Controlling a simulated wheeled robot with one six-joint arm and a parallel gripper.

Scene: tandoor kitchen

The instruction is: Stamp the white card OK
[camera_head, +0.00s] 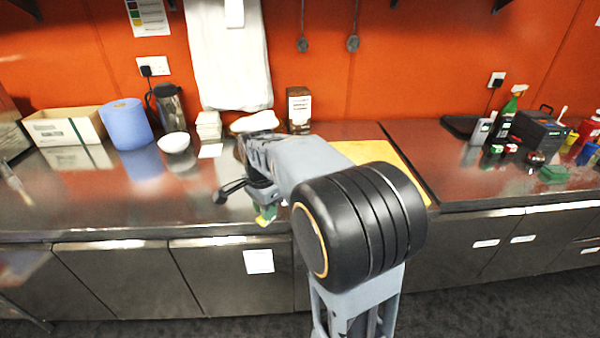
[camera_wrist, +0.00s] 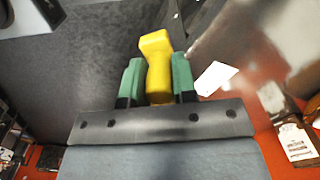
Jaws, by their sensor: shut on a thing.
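My gripper (camera_head: 266,213) hangs over the front edge of the counter, partly hidden behind my arm in the head view. In the wrist view my gripper (camera_wrist: 158,78) has its green fingers shut on a yellow handle-like thing, probably the stamp (camera_wrist: 157,60). Its printing face cannot be made out. A small white card (camera_head: 210,150) lies flat on the counter, in front of the white stack, behind and left of my gripper. What looks like the same card (camera_wrist: 215,77) shows right of the fingers in the wrist view, apart from the stamp.
Along the back stand a cardboard box (camera_head: 65,125), blue roll (camera_head: 127,123), flask (camera_head: 168,105), white bowl (camera_head: 174,144), white stack (camera_head: 208,125) and brown carton (camera_head: 299,108). A yellow board (camera_head: 385,158) lies right of my arm. The counter's front left is mostly clear.

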